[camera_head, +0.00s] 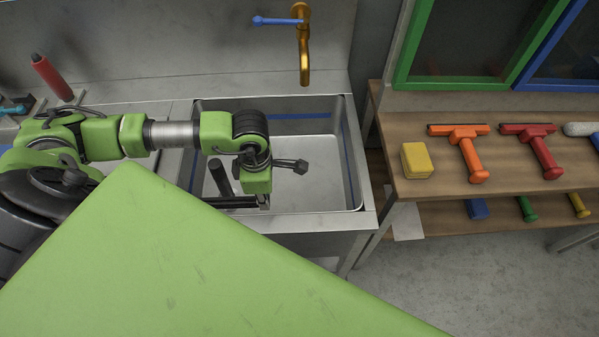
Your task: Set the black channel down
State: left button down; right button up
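The black channel (236,202) is a dark straight bar, lying roughly level over the front part of the sink. A dark handle-like piece (221,178) rises at a slant near its left end; I cannot tell whether the two are joined. My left gripper (264,203) points down over the sink, with its fingers at the bar's right end. It appears shut on the bar, though the fingers are small and partly hidden. I cannot tell whether the bar touches the sink. My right gripper is not in view.
The steel sink (354,165) has a brass tap (304,60) with a blue lever behind it. A wooden table (405,190) at right holds a yellow sponge (417,161), an orange squeegee (470,155) and a red squeegee (540,150).

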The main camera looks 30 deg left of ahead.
pick_arm(q)
jog(key=w+d+f+b, duration=0.3)
jog(key=w+d+f, duration=0.1)
jog(key=w+d, duration=0.25)
jog(key=b, duration=0.3)
send_over(310, 207)
jog(key=s, duration=0.1)
jog(key=f, duration=0.2)
jog(key=a+f, duration=0.1)
jog(key=f, duration=0.1)
jog(key=shift+s+f, duration=0.1)
jog(key=shift+w+d+f+b, duration=0.2)
jog(key=shift+w+b, duration=0.05)
jog(key=shift+b, duration=0.15)
jog(key=shift+w+d+f, duration=0.1)
jog(key=shift+f, duration=0.15)
jog(key=f+b, duration=0.2)
jog(key=f, duration=0.1)
jog(key=shift+w+d+f+b, duration=0.15)
jog(key=shift+d+f+b, duration=0.05)
jog(key=shift+b, duration=0.2)
